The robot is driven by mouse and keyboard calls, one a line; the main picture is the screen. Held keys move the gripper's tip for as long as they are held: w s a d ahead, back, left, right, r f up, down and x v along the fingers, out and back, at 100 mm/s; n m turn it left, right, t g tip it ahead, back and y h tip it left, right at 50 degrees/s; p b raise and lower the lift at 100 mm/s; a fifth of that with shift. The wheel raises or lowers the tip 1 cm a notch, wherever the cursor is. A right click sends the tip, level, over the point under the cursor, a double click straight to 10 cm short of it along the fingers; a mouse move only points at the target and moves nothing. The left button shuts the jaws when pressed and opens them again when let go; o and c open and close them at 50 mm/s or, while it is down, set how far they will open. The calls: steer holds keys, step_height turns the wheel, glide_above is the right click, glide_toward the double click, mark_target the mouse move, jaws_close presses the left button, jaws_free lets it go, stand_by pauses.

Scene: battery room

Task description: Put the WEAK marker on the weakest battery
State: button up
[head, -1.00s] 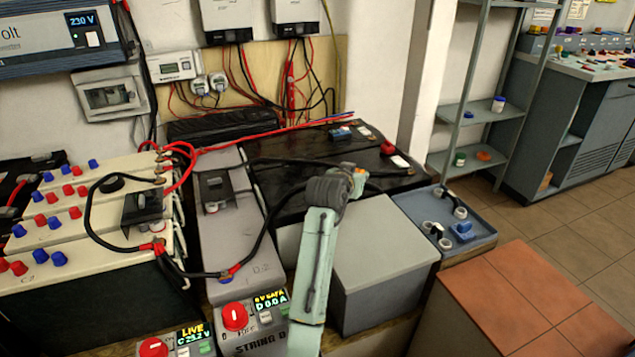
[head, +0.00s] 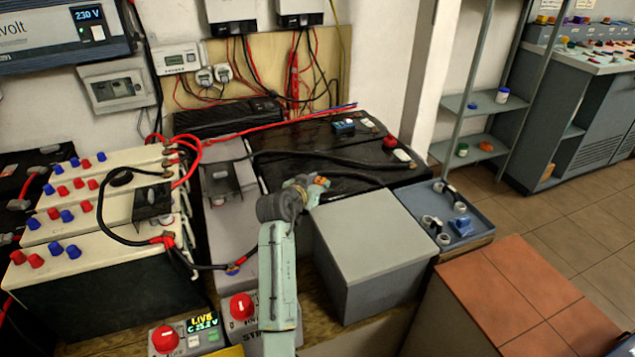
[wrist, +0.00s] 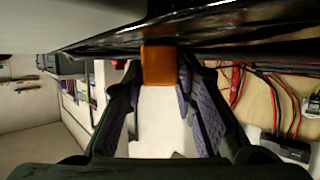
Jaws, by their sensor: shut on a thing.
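My gripper (head: 312,187) is shut on a small orange piece (head: 319,182), in front of the black batteries. The piece also shows between the fingers in the wrist view (wrist: 158,64), close against a dark, glossy surface. No lettering on it is readable. Cream batteries (head: 95,240) with red and blue caps stand at the left. Large black batteries (head: 330,150) lie at the back centre, with red, blue and white parts on top. My arm hides part of the bench between these groups. Which battery is weakest cannot be read here.
A grey box (head: 385,235) stands right of my arm. A blue tray (head: 480,222) with small parts lies beyond it. Black and red cables (head: 310,155) cross the batteries. Switch boxes with red knobs (head: 242,306) stand in front. A shelf (head: 488,105) stands at the right.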

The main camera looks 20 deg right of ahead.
steer(key=shift+f, duration=0.25)
steer(key=o, duration=0.9)
steer(key=shift+r, duration=0.1)
steer(key=shift+o, duration=0.2)
steer(key=shift+r, duration=0.25)
steer(key=b+v, duration=0.2)
steer(key=v, duration=1)
